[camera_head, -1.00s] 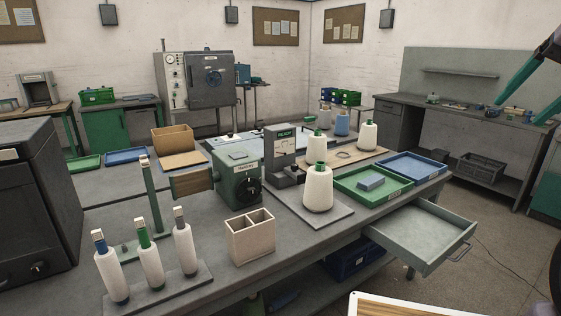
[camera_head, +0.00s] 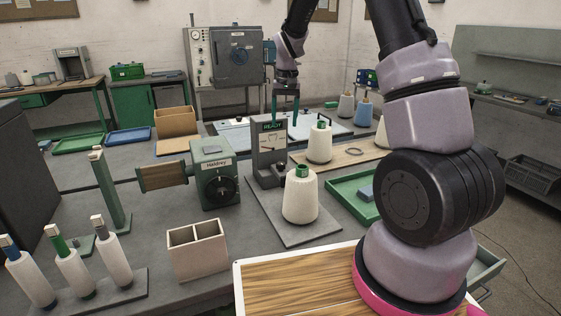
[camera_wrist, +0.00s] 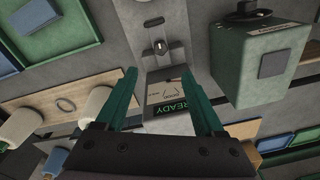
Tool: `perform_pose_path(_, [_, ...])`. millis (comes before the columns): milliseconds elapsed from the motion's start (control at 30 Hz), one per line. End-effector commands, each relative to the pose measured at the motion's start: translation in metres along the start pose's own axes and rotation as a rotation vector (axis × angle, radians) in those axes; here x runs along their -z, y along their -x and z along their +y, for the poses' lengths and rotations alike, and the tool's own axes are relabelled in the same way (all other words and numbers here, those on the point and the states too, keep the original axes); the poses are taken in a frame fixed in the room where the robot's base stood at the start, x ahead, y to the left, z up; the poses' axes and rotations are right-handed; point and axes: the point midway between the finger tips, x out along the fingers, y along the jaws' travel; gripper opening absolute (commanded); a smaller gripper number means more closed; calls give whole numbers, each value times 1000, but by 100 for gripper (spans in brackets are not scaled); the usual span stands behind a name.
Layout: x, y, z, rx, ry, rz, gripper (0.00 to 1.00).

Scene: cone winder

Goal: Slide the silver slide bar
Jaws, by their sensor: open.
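I cannot clearly make out a silver slide bar in either view. A pale flat panel (camera_head: 328,127) with small dark upright parts lies on the bench behind the grey READY tester (camera_head: 268,150). My gripper (camera_head: 286,120) has green fingers pointing down, apart and empty, behind and above the tester. In the wrist view, my gripper (camera_wrist: 158,74) has its fingers spread, with the tester (camera_wrist: 168,97) showing between them and a small bright round part (camera_wrist: 160,47) on its grey base. Whether the fingers touch anything is not clear.
A green Haldrey machine (camera_head: 215,172) stands left of the tester. White yarn cones (camera_head: 300,200) stand in front and to the right. A two-slot box (camera_head: 196,250) and a bobbin rack (camera_head: 100,292) are nearer. A green tray (camera_head: 345,188) is partly hidden by my arm.

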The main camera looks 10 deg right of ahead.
Motion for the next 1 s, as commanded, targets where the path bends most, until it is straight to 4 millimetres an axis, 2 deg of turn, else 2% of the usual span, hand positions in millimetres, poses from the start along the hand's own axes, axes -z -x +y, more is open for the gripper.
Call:
perform_pose_path(33, [6,-20,-3,-15,11,-20,70])
perform_pose_path(133, [12,-44,-7,-33,25,-42,70])
perform_pose_path(433, [14,-80,-8,-46,35,-59,70])
perform_pose_path(800, [10,-147,-4,-46,34,-59,70])
perform_pose_path(1000, [9,-165,-4,-45,34,-58,70])
